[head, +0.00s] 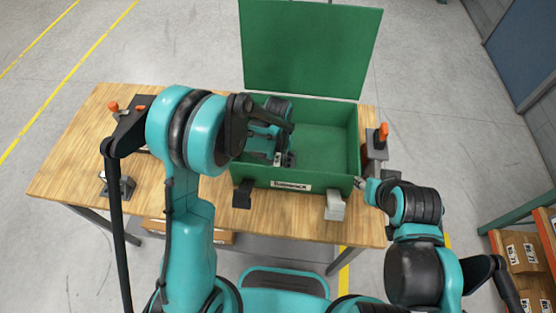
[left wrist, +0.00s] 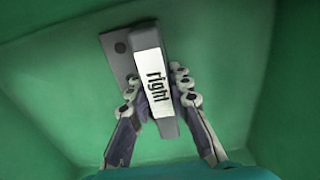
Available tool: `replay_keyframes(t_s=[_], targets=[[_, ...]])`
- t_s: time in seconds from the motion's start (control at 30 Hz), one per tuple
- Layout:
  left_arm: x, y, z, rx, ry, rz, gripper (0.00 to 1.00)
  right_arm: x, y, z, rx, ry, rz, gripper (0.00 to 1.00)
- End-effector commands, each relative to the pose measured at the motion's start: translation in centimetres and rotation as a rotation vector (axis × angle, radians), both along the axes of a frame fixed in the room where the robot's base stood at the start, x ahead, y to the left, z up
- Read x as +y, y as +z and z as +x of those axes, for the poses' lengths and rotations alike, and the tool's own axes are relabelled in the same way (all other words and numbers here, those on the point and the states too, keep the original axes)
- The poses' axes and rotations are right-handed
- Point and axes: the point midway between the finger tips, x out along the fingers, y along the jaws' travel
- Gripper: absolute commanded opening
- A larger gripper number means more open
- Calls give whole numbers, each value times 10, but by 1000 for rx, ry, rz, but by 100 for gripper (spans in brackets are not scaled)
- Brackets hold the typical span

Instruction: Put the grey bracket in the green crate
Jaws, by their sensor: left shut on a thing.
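The green crate (head: 300,186) stands on the table with its lid (head: 310,45) up. My left gripper (head: 285,159) reaches down inside the crate, in its left half. In the left wrist view my left gripper (left wrist: 157,95) is shut on the grey bracket (left wrist: 120,58), which has a white label reading "right". The bracket shows small in the head view (head: 278,159), partly hidden by my arm. Green crate surfaces surround it; I cannot tell whether it touches the floor. My right gripper (head: 361,183) is by the crate's front right corner, too small to read.
A grey metal part (head: 120,186) lies at the left. A black block (head: 242,194) and a pale grey block (head: 335,207) are at the crate's front. The crate's right half is empty.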

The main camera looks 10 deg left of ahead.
Motion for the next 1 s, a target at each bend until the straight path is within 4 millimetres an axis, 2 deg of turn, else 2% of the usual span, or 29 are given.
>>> replay_keyframes(t_s=[0.27, 0.3, 0.33, 0.37, 0.73, 0.87, 1.0], targets=[[0, -3, 0, 0, 0, 0, 0, 0, -4, 0, 0, 0, 0, 40], [0, -2, 0, 0, 0, 0, 30, 0, -3, 0, 0, 0, 0, 40], [0, -2, 0, 0, 0, 0, 38, 0, -2, 0, 0, 0, 0, 40], [0, -2, 0, 0, 0, 0, 40, 0, -2, 0, 0, 0, 0, 40], [0, 3, 0, 0, 0, 0, 40, 0, 3, 0, 0, 0, 0, 40], [0, 23, 0, 0, 0, 0, 40, 0, 7, 0, 0, 0, 0, 40], [0, 55, 0, 0, 0, 0, 40, 0, 15, 0, 0, 0, 0, 40]])
